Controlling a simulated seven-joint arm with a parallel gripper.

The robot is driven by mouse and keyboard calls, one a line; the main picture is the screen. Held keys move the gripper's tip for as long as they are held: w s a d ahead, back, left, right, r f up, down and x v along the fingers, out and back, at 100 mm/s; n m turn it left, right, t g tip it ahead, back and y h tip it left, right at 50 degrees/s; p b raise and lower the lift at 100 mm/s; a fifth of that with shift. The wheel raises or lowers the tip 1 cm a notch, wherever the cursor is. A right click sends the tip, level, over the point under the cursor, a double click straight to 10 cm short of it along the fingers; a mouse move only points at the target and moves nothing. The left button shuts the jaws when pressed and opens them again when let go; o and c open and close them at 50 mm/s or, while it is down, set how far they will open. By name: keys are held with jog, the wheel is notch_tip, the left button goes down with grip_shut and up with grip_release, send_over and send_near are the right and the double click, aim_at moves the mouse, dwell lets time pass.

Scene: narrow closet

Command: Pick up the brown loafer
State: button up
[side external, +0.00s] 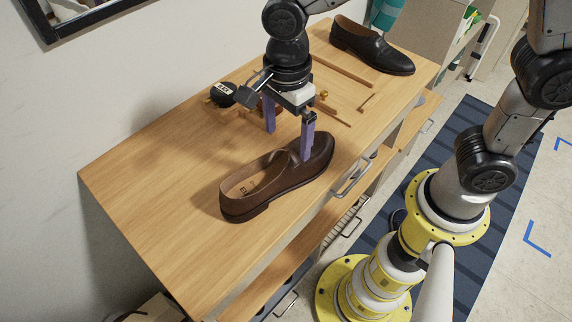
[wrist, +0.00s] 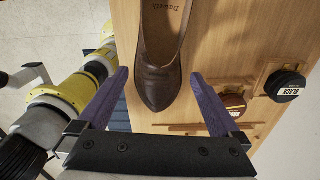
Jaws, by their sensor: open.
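The brown loafer (side external: 275,183) stands upright on the wooden cabinet top near its front edge. Its toe points to the upper right in the side view. My gripper (side external: 289,132) is open above the toe end, with purple fingers pointing down. In the wrist view the loafer (wrist: 163,75) shows from above, its toe between the two finger lines. My open gripper (wrist: 161,82) has one finger to each side of the toe, and nothing is held. One finger overlaps the toe in the side view; I cannot tell whether it touches.
A black shoe (side external: 372,47) stands at the far end of the cabinet top (side external: 150,165). A black round tin (side external: 223,94) lies behind my gripper; a brown tin (wrist: 234,104) shows in the wrist view. Thin wooden strips (side external: 343,70) lie nearby. The cabinet top's left part is clear.

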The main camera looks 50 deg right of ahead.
aim_at(286, 152)
jog(key=shift+f, duration=3)
jog(key=c, duration=1.4)
jog(key=shift+a, duration=0.1)
jog(key=shift+c, duration=0.4)
jog(key=shift+r, duration=0.15)
